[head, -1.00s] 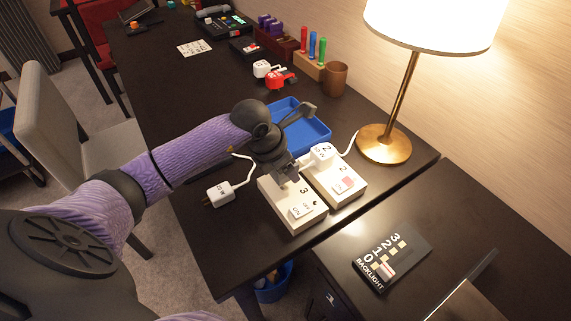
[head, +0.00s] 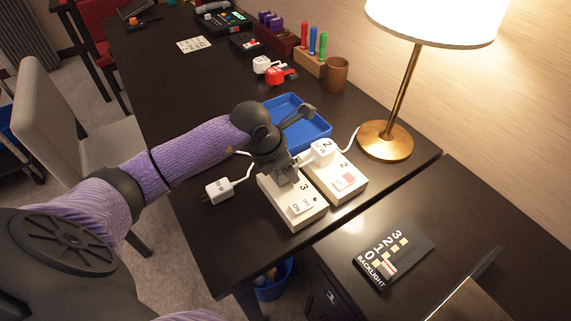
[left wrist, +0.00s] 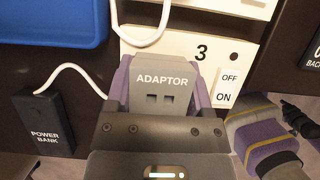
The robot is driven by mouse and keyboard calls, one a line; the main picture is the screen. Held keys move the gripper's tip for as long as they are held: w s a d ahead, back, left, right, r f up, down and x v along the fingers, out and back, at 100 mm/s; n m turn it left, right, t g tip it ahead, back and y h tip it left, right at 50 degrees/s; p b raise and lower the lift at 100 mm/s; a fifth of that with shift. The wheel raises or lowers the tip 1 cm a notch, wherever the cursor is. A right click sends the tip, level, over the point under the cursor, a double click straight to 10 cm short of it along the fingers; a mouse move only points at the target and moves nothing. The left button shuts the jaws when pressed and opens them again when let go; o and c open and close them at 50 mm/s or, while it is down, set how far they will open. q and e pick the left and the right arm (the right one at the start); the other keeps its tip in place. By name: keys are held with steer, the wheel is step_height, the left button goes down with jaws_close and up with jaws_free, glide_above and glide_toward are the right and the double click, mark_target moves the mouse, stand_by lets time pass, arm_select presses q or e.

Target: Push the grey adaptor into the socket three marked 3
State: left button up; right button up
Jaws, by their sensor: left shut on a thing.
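My left gripper (head: 283,176) is shut on the grey adaptor (left wrist: 162,82), which is labelled ADAPTOR and shows two dark slots towards the wrist camera. The gripper sits over the far end of the white socket block marked 3 (head: 291,212), beyond its ON/OFF rocker (head: 302,205). In the left wrist view the block (left wrist: 228,55) shows its 3, a dark dot and the rocker. The adaptor and gripper hide the socket's holes, so I cannot tell whether the adaptor is in. My right gripper is not in view.
Socket block 2 (head: 349,187), holding a white plug (head: 322,152), stands right beside block 3. A blue tray (head: 318,131) lies behind. A loose white plug (head: 219,190) lies to the left. A lamp (head: 384,141) and backlight panel (head: 403,240) are right. A power bank (left wrist: 45,128) shows in the left wrist view.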

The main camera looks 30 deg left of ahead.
arm_select(q)
steer(key=shift+f+b, duration=0.3)
steer(key=shift+f, duration=0.2)
steer(key=o, duration=1.3)
